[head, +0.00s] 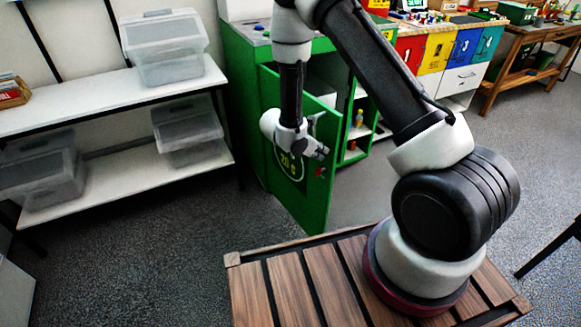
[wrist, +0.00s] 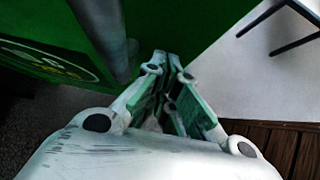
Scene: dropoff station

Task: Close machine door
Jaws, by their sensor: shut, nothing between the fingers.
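The green machine (head: 243,100) stands behind my arm in the head view. Its green door (head: 318,200) is swung open toward my base, with a round label (head: 288,165) and a small red part (head: 320,171) near its free edge. My gripper (head: 322,152) is shut and empty, in front of the door's labelled face near that edge. In the wrist view the door (wrist: 200,25) fills the top, with a grey bar (wrist: 105,35) along it. The closed fingers (wrist: 165,62) point toward the door; I cannot tell whether they touch it.
A white shelf (head: 100,102) with clear plastic boxes (head: 165,45) stands at the left. My wooden-slatted base top lies in front. A green cabinet with open shelves and a bottle (head: 358,118) is behind the door. Grey floor (head: 395,190) is free right of the door.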

